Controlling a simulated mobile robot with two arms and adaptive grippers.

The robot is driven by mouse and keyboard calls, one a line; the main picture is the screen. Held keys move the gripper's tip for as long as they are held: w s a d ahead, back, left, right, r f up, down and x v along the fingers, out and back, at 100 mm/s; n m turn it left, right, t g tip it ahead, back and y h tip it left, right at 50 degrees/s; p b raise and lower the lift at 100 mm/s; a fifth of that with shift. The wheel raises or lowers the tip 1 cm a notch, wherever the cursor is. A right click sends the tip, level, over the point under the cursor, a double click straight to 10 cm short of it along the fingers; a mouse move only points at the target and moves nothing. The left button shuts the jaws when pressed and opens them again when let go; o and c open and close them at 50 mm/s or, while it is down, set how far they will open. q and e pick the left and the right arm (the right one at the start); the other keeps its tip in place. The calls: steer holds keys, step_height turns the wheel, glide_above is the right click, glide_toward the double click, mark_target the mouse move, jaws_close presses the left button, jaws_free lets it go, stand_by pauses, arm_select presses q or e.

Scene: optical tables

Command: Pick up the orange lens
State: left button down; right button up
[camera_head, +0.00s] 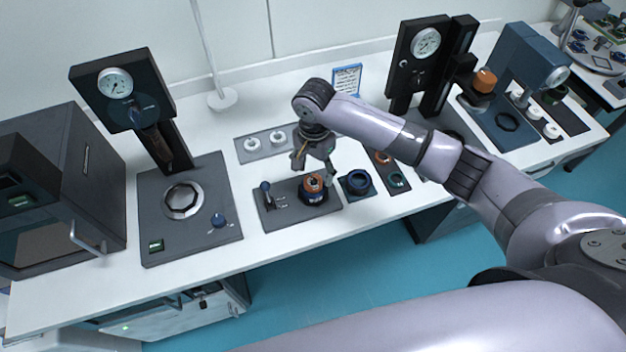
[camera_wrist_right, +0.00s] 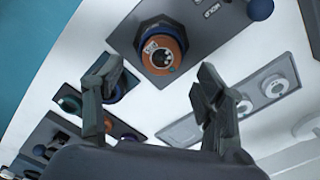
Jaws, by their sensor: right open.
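An orange round piece (camera_head: 314,182) that looks like the orange lens sits in a dark blue ring on a grey plate (camera_head: 267,215) near the front of the table. In the right wrist view the orange piece (camera_wrist_right: 163,52) shows its face with a dark, marked centre, beyond the fingertips. My right gripper (camera_head: 315,167) is above it with fingers apart. In the wrist view the open right gripper (camera_wrist_right: 158,85) has nothing between its fingers. I cannot tell whether a finger touches the piece. My left gripper is not in view.
A small black lever (camera_head: 266,190) stands on the same plate. A dark blue ring (camera_head: 358,182) sits right of it. Another orange piece (camera_head: 382,158) lies in a dark tray, and one (camera_head: 485,79) is on a machine. Gauge presses stand left and right.

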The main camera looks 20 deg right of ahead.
mark_target(313, 181)
steer(key=shift+a+f+p, duration=0.15)
steer(key=shift+f+p, duration=0.45)
steer(key=shift+f, duration=1.6)
steer(key=c, duration=1.2)
